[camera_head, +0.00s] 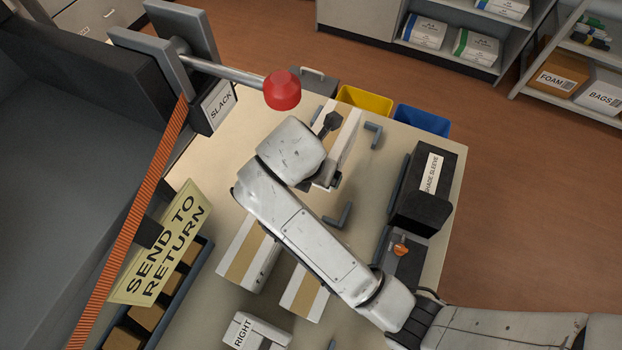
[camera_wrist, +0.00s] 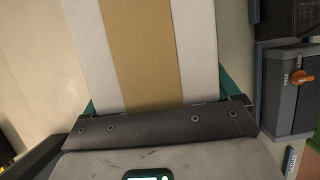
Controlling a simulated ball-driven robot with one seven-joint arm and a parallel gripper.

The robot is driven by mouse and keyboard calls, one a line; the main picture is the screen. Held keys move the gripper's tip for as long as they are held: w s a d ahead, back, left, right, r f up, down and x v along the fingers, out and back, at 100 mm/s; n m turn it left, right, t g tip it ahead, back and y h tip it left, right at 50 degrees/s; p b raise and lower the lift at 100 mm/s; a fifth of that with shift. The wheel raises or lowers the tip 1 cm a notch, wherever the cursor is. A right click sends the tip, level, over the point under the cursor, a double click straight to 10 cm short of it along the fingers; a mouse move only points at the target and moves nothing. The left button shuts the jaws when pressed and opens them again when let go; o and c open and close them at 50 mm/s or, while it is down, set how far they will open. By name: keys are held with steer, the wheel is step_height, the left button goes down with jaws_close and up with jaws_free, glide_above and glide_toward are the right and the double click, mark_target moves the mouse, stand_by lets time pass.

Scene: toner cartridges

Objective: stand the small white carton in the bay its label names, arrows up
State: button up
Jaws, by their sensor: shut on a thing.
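A white carton with a tan stripe (camera_head: 351,132) is in my gripper (camera_head: 328,180), above the pale table near its far end. In the wrist view the same carton (camera_wrist: 145,45) fills the top middle, its striped face toward the camera. My gripper (camera_wrist: 163,103) is shut on it, with a green-edged finger at each side. No label or arrows show on this carton. Two more white cartons with tan stripes, the left one (camera_head: 245,255) and the right one (camera_head: 304,294), are on the table below my arm. My forearm hides part of the held carton and table.
A white piece marked RIGHT (camera_head: 245,331) is at the bottom. Dark corner brackets (camera_head: 373,134) (camera_head: 339,217) are on the table. A black shade sleeve box (camera_head: 419,196) stands right. A SEND TO RETURN sign (camera_head: 160,245) and red-knobbed lever (camera_head: 282,90) are left. Yellow (camera_head: 365,101) and blue (camera_head: 422,121) bins stand beyond.

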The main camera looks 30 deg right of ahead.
steer(key=shift+s+f, duration=0.1)
steer(key=shift+f, duration=0.05)
step_height(320, 180, down, 10)
steer(key=shift+a+r, duration=0.1)
steer(key=shift+r, duration=0.15)
stand_by(0.3)
steer(key=o, duration=1.7)
steer(key=v, duration=1.2)
steer(key=shift+s, duration=0.1)
